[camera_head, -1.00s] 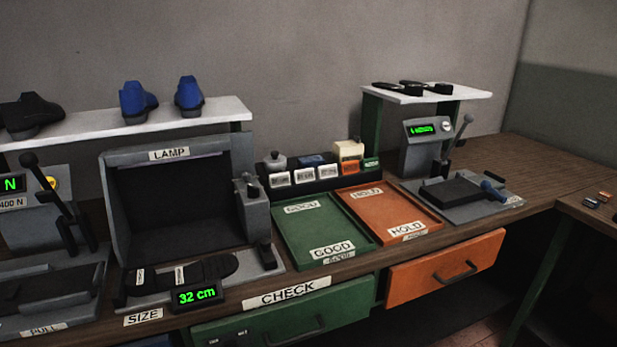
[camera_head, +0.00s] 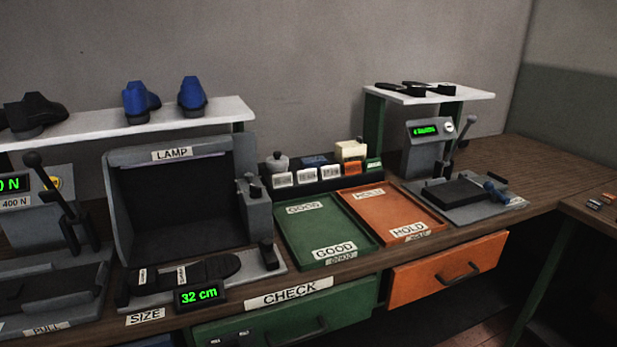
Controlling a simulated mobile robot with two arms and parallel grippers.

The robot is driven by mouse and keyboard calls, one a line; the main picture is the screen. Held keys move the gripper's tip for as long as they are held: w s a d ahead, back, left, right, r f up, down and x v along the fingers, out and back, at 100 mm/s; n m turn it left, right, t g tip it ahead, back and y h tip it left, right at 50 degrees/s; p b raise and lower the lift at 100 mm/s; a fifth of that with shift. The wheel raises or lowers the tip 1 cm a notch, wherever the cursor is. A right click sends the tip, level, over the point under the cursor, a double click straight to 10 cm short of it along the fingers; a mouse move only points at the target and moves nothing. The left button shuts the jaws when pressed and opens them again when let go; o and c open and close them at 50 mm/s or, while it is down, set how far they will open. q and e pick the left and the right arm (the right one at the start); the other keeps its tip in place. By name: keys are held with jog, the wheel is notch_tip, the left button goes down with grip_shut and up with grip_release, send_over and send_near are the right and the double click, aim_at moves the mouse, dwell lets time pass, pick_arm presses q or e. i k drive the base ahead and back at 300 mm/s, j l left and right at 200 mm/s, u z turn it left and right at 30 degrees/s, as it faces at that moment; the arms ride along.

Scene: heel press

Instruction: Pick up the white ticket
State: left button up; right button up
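A dark rack (camera_head: 300,188) stands at the back of the bench, behind the green and orange trays. White cards with dark print (camera_head: 307,174) sit along its front, beside an orange card (camera_head: 352,168) and a green card (camera_head: 374,164). A cream-white block (camera_head: 351,149) sits at the rack's right, above the orange card. I cannot tell which of these white pieces is the ticket, as they are small and blurred. Neither of my grippers is in view.
The green GOOD tray (camera_head: 291,226) and orange HOLD tray (camera_head: 361,206) are empty. The lamp box (camera_head: 180,205) stands left, with a dark sole (camera_head: 215,268) before it. A lever press (camera_head: 425,150) stands right. The green drawer (camera_head: 270,328) and orange drawer (camera_head: 432,275) are below.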

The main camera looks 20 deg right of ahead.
aim_at(279, 180)
jog(key=i+l, duration=0.1)
jog(key=l, duration=0.3)
jog(key=i+l, duration=0.1)
jog(key=l, duration=0.35)
jog(key=i+l, duration=0.15)
jog(key=l, duration=0.25)
jog(key=i+l+u, duration=0.1)
jog(key=l, duration=0.35)
